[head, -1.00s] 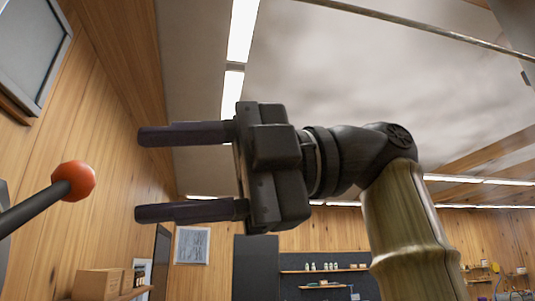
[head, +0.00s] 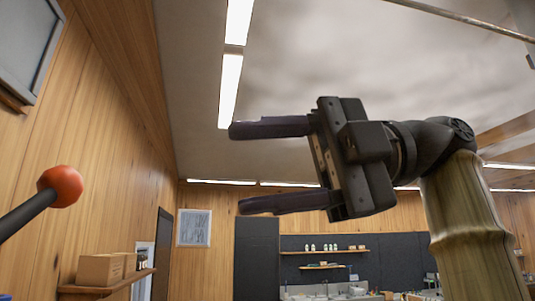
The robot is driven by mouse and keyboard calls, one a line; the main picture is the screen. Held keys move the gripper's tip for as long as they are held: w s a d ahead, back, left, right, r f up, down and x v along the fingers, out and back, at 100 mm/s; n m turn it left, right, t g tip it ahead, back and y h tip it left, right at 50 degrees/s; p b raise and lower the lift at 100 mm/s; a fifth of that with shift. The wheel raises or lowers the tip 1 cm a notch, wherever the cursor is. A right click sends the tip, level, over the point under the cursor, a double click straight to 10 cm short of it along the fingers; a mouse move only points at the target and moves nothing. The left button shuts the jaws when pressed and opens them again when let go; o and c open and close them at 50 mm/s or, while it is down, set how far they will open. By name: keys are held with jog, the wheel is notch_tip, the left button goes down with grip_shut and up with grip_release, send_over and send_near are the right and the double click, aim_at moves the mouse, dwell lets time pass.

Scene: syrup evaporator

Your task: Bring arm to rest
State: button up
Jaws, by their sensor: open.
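My gripper (head: 240,168) is raised in the upper middle of the head view, its two dark fingers pointing left and spread wide apart. Nothing is between the fingers. My arm (head: 470,225) rises from the lower right and bends left at a dark joint to the gripper. The gripper is apart from everything else in view.
A red ball knob (head: 60,187) on a dark rod juts in from the left, apart from my fingers. A wall shelf (head: 110,284) carries cardboard boxes (head: 101,269) at lower left. Farther back are a dark cabinet (head: 257,258) and shelves with small bottles. The space around the gripper looks clear.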

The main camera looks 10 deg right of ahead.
jog(key=shift+s+a+r, duration=0.1)
jog(key=shift+s+a, duration=0.05)
jog(key=shift+a, duration=0.05)
